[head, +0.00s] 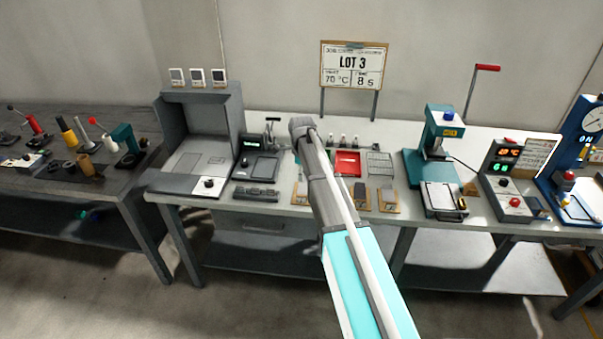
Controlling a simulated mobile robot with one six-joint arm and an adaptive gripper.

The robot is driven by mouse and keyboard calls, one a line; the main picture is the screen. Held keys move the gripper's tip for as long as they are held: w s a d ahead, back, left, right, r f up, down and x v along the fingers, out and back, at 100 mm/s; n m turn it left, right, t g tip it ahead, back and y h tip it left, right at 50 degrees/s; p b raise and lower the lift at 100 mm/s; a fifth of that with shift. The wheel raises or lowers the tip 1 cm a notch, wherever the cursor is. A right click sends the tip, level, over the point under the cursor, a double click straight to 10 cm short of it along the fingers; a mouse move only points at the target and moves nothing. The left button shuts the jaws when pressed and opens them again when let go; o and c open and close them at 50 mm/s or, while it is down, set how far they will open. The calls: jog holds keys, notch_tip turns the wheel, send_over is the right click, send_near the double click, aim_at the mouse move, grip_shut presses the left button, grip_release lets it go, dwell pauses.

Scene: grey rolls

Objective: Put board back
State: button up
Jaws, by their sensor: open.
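A framed board marked "LOT 3" (354,80) stands upright on two posts at the back of the white table, with a clip at its top edge. A smaller board with printed text (537,150) leans behind the control box at the right. I cannot tell which board the task means. My arm reaches from the bottom of the head view up over the middle of the table. Its far joint lies left of and below the LOT 3 board. My gripper is hidden behind the arm, so its fingers and anything between them do not show.
The white table (390,145) also holds a grey open-fronted booth (200,140), a red tray (347,163), a teal press (440,145) and a control box with red digits (507,185). A red-handled post (471,95) rises behind. A dark bench (95,190) with tools stands left.

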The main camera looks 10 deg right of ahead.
dwell(0.5)
jog(key=s+n, duration=2.1)
jog(key=s, duration=0.8)
jog(key=shift+n, duration=0.3)
